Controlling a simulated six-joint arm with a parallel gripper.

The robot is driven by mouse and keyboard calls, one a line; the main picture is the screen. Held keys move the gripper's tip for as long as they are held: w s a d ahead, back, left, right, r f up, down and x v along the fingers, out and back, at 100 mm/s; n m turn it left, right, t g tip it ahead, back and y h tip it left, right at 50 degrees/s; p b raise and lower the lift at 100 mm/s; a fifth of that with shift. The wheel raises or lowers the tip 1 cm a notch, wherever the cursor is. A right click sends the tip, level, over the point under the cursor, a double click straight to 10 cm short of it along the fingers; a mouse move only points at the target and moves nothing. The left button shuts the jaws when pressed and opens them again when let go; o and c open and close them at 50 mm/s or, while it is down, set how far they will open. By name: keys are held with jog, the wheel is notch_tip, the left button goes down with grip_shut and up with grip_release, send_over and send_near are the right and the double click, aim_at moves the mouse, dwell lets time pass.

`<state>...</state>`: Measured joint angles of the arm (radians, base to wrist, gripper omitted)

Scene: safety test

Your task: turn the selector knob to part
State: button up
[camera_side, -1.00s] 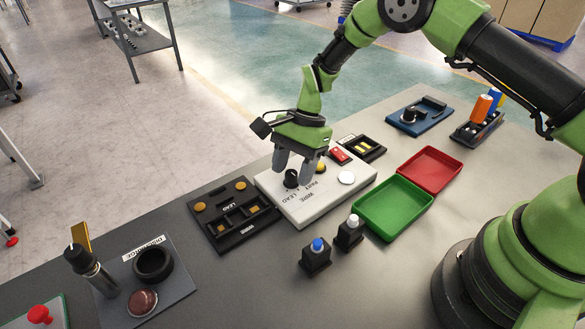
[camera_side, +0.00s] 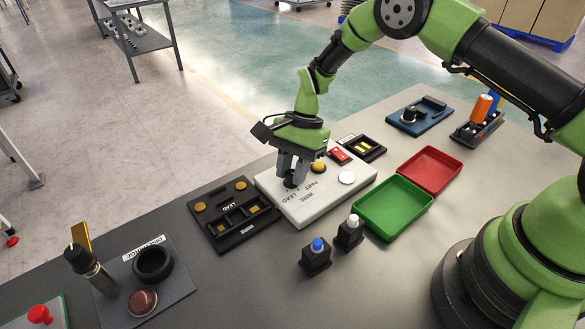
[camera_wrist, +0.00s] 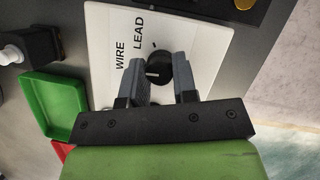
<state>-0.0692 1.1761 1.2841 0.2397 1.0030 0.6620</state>
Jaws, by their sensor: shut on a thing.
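The black selector knob (camera_side: 290,183) sits on the white panel (camera_side: 330,203), which carries the printed words WIRE, PART and LEAD. My gripper (camera_side: 292,172) points down over the knob, with its grey fingers on either side of it. In the wrist view the knob (camera_wrist: 156,66) shows at the fingertips of my gripper (camera_wrist: 166,76), which is shut on it. A white line on the knob lies about level in that view, towards the WIRE and LEAD words. The word PART is not visible there, and the fingers partly cover the knob.
The panel also bears a yellow button (camera_side: 319,167), a red switch (camera_side: 339,156) and a white button (camera_side: 346,178). A black fixture (camera_side: 235,238) lies to the left.

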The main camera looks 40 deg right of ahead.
jog(key=n+g, duration=0.1)
jog(key=n, duration=0.2)
jog(key=n+g+h, duration=0.1)
jog(key=n, duration=0.2)
jog(key=shift+w+a, duration=0.1)
jog(key=n+h, duration=0.1)
jog(key=n, duration=0.1)
jog(key=n+h, duration=0.1)
jog(key=n, duration=0.2)
jog(key=shift+g, duration=0.4)
jog(key=o, duration=0.9)
jog(key=shift+w+r, duration=0.25)
jog(key=shift+r, duration=0.25)
jog(key=shift+w+d+r, duration=0.1)
jog(key=shift+w+r, duration=0.15)
jog(key=shift+r, duration=1.55)
jog(key=shift+w+d+r, duration=0.1)
jog(key=shift+w+r, duration=0.1)
jog(key=shift+r, duration=1.55)
jog(key=shift+w+r, duration=0.25)
jog(key=shift+r, duration=1.55)
